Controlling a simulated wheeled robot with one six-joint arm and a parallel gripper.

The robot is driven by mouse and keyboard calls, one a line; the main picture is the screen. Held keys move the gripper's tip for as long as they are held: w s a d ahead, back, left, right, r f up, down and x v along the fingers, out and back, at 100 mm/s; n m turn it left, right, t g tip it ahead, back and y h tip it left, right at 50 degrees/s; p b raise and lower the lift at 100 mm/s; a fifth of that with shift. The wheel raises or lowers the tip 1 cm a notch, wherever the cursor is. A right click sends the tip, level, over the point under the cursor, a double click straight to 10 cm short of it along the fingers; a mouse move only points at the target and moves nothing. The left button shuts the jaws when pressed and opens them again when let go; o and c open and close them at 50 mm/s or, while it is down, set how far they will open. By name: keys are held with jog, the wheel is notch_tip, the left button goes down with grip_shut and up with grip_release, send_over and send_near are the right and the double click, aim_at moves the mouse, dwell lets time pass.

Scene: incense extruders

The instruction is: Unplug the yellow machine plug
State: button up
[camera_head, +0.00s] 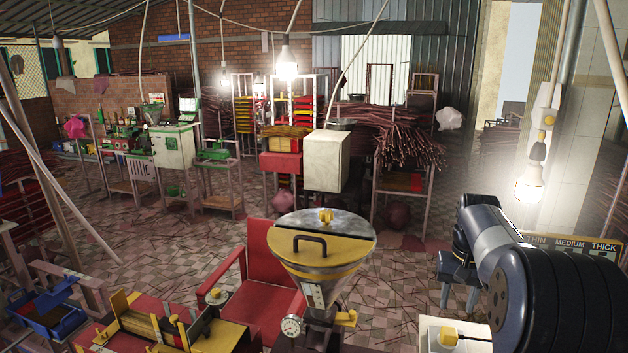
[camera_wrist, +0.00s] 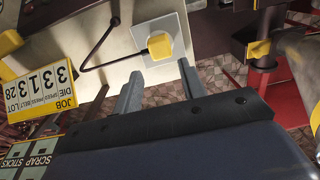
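The yellow plug (camera_wrist: 158,45) sits in a pale square socket plate (camera_wrist: 172,25) in the wrist view. A black cable runs from the plug to the left. The plug also shows at the bottom of the head view (camera_head: 448,336), on a white box (camera_head: 428,326). My gripper (camera_wrist: 159,69) is open, with its two grey fingers apart and nothing between them. The fingertips point at the plug, which lies just beyond them, roughly in line with the gap. In the head view I cannot make out the fingers.
A yellow-topped hopper machine (camera_head: 322,250) stands left of the plug. A red chair (camera_head: 272,255) and a yellow press (camera_head: 160,328) are farther left. A yellow job label (camera_wrist: 38,90) hangs near the fingers. A lit bulb (camera_head: 529,184) hangs above my arm.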

aim_at(450, 331)
jog(key=shift+o, duration=1.4)
jog(key=shift+f, duration=0.1)
notch_tip(450, 331, down, 9)
jog(key=b, duration=0.6)
jog(key=shift+b, duration=0.4)
jog(key=shift+p, duration=0.5)
grip_shut()
jog(key=shift+r, duration=0.25)
jog(key=shift+r+p, duration=2.85)
jog(key=shift+p, duration=0.05)
